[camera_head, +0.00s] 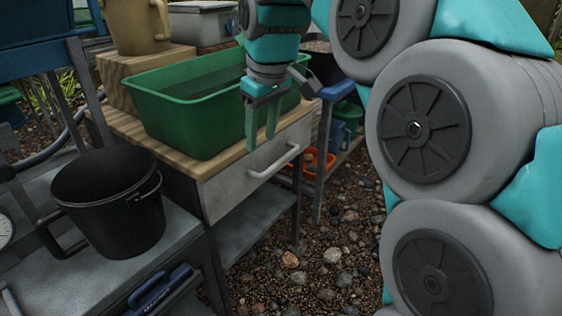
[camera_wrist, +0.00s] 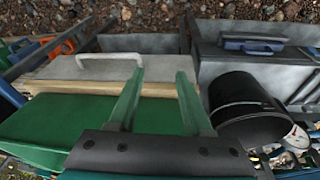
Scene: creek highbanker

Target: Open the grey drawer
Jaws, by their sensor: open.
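The grey drawer (camera_head: 240,185) sits under a wooden worktop and looks closed. Its pale bar handle (camera_head: 274,162) runs across the front, and it also shows in the wrist view (camera_wrist: 110,58). My gripper (camera_head: 262,138) points down above the worktop, in front of the right part of the green tub (camera_head: 190,100). In the wrist view my gripper (camera_wrist: 160,75) has its two green fingers apart with nothing between them.
A black bucket (camera_head: 110,200) stands on a grey bench at left, with a blue-handled item (camera_head: 160,288) below it. A tan bucket (camera_head: 136,25) and grey box (camera_head: 200,22) are behind the tub. An orange bowl (camera_head: 318,162) sits on a low shelf. Gravel (camera_head: 310,260) in front is clear.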

